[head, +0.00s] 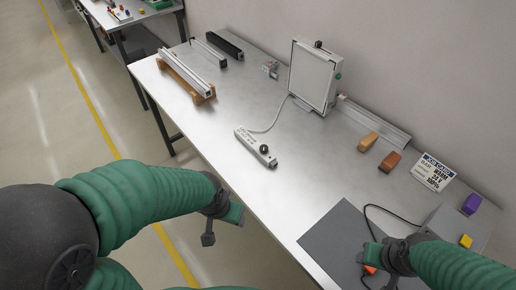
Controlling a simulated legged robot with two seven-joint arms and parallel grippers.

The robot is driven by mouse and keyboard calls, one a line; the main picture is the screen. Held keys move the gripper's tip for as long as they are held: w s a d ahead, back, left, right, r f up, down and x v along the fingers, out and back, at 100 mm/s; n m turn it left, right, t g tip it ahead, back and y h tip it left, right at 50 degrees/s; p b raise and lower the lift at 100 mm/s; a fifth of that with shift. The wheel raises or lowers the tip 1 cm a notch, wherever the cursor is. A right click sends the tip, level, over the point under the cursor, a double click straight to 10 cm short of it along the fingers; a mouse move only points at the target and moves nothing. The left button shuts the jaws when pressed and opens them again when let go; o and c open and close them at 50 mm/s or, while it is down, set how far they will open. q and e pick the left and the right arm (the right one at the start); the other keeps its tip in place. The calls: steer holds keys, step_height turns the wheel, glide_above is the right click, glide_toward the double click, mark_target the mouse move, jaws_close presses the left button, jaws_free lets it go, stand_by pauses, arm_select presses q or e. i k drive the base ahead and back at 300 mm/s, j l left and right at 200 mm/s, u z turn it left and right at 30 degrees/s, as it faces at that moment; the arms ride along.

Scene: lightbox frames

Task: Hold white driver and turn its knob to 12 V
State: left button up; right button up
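The white driver (247,139) is a long narrow box lying near the front edge of the metal table. A round black knob (264,149) sits on its near end. The knob's setting is too small to read. A pale cable runs from the driver toward the framed panel. My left gripper (222,227) is open and empty, off the table's front edge, below and left of the driver. My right gripper (378,268) has its fingers apart over the grey mat, far to the right of the driver. A small orange thing (370,269) shows by its fingers; whether they touch it is unclear.
A framed white panel (312,77) stands upright at the back. Light bars (186,76) lie at the far left. Orange and brown blocks (389,162), a sign card (433,172) and a grey box (450,228) are at right. The table around the driver is clear. A grey mat (335,238) lies at front right.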

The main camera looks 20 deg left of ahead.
mark_target(263, 149)
steer(key=i+j+z, duration=0.35)
steer(key=j, duration=0.6)
steer(key=j+z, duration=0.35)
steer(key=j, duration=0.6)
steer(key=j+z, duration=0.35)
steer(key=j, duration=0.65)
